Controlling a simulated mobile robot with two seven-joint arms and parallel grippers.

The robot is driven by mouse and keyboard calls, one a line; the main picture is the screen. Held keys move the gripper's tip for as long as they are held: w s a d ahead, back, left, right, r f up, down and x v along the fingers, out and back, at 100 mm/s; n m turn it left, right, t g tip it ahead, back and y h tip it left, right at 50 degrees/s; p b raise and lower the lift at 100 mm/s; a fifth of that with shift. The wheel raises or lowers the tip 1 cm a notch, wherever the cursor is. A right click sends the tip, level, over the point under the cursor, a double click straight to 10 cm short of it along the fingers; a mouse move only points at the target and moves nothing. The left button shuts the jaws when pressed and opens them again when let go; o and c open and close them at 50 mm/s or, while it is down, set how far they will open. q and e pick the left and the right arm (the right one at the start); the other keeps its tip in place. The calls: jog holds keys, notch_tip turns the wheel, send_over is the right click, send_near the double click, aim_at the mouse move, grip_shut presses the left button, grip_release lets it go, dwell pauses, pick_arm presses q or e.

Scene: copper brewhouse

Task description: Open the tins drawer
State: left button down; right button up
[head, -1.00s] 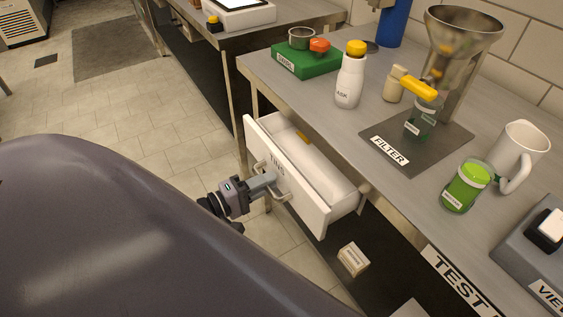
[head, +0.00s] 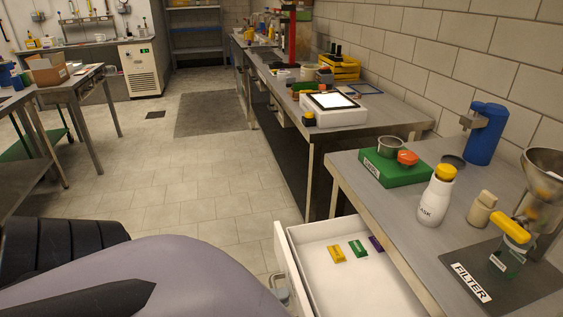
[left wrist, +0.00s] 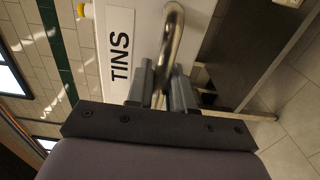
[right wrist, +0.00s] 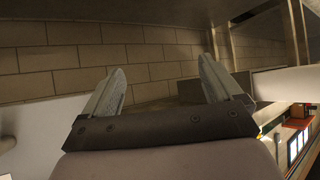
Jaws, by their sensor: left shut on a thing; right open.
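The white tins drawer (head: 335,288) stands pulled out from under the steel bench in the head view. A yellow bar (head: 336,253), a green bar (head: 358,248) and a purple bar (head: 376,243) lie inside it. In the left wrist view the drawer front carries a TINS label (left wrist: 120,58) and a curved metal handle (left wrist: 172,35). My left gripper (left wrist: 161,82) is shut on this handle, one finger on each side. Only a small part of it shows low in the head view. My right gripper (right wrist: 163,68) is open and empty in the right wrist view.
The bench top (head: 370,205) above the drawer holds a green block (head: 392,172), a white bottle (head: 435,200) and a filter stand. Another bench with a lit tablet (head: 333,101) stands beyond. The tiled floor (head: 190,180) left of the drawer is clear.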

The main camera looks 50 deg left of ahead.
pick_arm(q)
jog(key=c, duration=1.1)
grip_release()
jog(key=shift+v, duration=3.55)
jog(key=shift+s, duration=0.1)
